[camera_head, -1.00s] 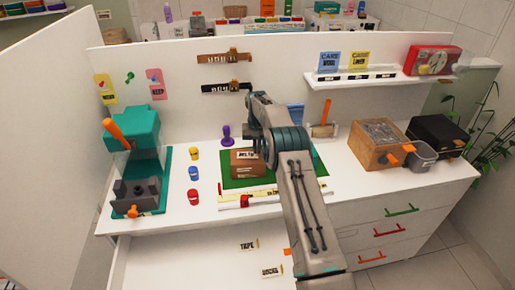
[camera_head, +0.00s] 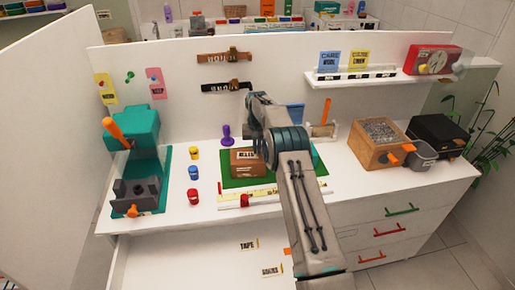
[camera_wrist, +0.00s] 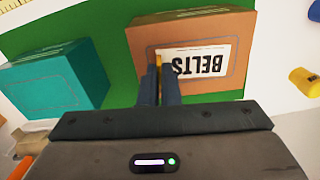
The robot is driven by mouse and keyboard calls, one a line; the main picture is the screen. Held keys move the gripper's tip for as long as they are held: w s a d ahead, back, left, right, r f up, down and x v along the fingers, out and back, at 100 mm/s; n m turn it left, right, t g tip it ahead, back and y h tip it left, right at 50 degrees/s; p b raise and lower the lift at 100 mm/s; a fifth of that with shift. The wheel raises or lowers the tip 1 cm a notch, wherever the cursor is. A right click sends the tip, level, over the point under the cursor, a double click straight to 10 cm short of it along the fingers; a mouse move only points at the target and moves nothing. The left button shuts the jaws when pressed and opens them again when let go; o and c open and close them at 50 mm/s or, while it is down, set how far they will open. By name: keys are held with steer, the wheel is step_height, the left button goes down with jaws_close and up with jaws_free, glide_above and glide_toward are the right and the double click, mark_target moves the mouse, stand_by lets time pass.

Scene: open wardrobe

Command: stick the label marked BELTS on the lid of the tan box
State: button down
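The tan box (camera_head: 248,169) stands on a green mat (camera_head: 232,183) on the worktop; its lid also shows in the wrist view (camera_wrist: 143,60). The white label marked BELTS (camera_wrist: 205,62) lies over the outlined rectangle on the lid, upside down in the wrist view. I cannot tell whether it is pressed flat or just above. My gripper (camera_wrist: 159,73) is at the label's left end, its fingers close together on the label's narrow yellow tab (camera_wrist: 158,59). In the head view my arm hides the fingers.
A teal box (camera_wrist: 57,82) sits beside the tan box on the mat. Yellow (camera_head: 195,153), blue (camera_head: 193,173) and red (camera_head: 193,197) small pots stand to the left. An open drawer (camera_head: 190,265) below holds labels marked TAPE and SOCKS.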

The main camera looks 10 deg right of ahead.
steer(key=shift+f, duration=0.1)
stand_by(0.3)
steer(key=c, duration=1)
jaws_free()
steer(key=shift+r, duration=0.2)
steer(key=shift+r+p, duration=1.15)
steer(key=shift+r, duration=2.2)
